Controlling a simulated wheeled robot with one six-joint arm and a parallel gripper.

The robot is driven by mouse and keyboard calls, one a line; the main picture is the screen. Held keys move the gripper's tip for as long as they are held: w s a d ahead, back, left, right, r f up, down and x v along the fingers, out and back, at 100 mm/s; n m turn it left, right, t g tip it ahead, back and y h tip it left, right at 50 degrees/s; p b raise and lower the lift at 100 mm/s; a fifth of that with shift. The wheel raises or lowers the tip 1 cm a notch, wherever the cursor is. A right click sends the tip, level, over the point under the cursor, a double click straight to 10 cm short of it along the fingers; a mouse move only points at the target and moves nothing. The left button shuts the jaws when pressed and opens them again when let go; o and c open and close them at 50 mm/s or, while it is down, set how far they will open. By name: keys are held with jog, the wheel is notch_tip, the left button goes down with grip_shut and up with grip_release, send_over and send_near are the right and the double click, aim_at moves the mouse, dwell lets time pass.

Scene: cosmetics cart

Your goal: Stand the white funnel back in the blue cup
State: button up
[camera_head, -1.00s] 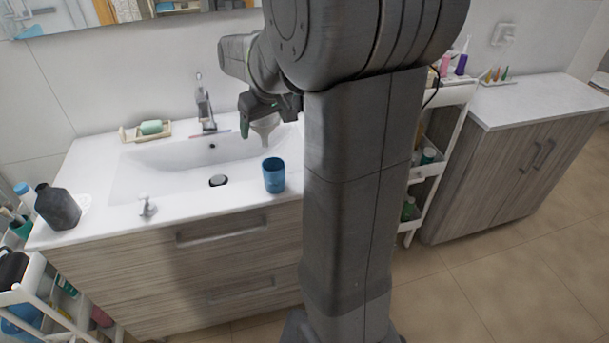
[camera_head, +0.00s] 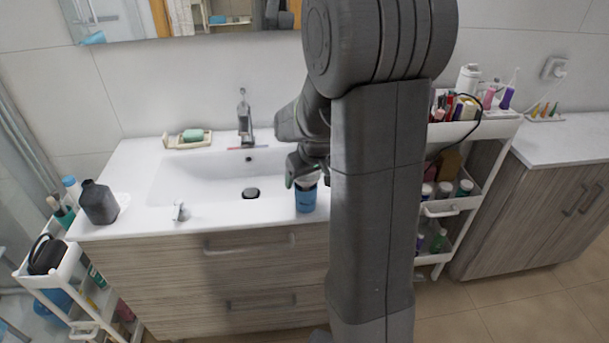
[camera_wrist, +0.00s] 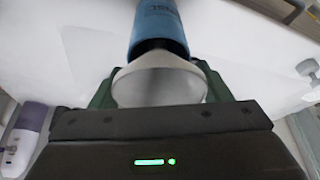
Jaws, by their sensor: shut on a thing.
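The blue cup (camera_head: 306,198) stands upright on the front rim of the sink counter, just left of my column. My gripper (camera_head: 303,172) is right above the cup. In the wrist view my gripper (camera_wrist: 158,92) is shut on the white funnel (camera_wrist: 160,85), with a finger on each side of its wide end. The funnel's narrow end points to the mouth of the blue cup (camera_wrist: 158,25), and a dark gap shows there. In the head view only a pale bit of the funnel (camera_head: 307,181) shows at the cup's top. I cannot tell how deep the spout is in.
The white basin (camera_head: 205,180) lies left of the cup, with a faucet (camera_head: 245,120) behind. A soap dish (camera_head: 187,140) and a dark bottle (camera_head: 98,203) stand farther left. A loaded cart (camera_head: 470,130) is right of my column.

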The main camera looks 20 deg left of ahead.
jog(key=shift+f+b, duration=0.6)
jog(key=shift+b, duration=0.05)
jog(key=o, duration=0.9)
jog(key=shift+o, duration=0.2)
jog(key=shift+r, duration=0.15)
jog(key=shift+r+p, duration=0.65)
jog(key=shift+p, duration=0.15)
jog(key=b+v, duration=0.1)
jog(key=v, duration=1)
jog(key=shift+s+d+r, duration=0.15)
jog(key=shift+s+r, duration=0.05)
jog(key=shift+r, duration=0.15)
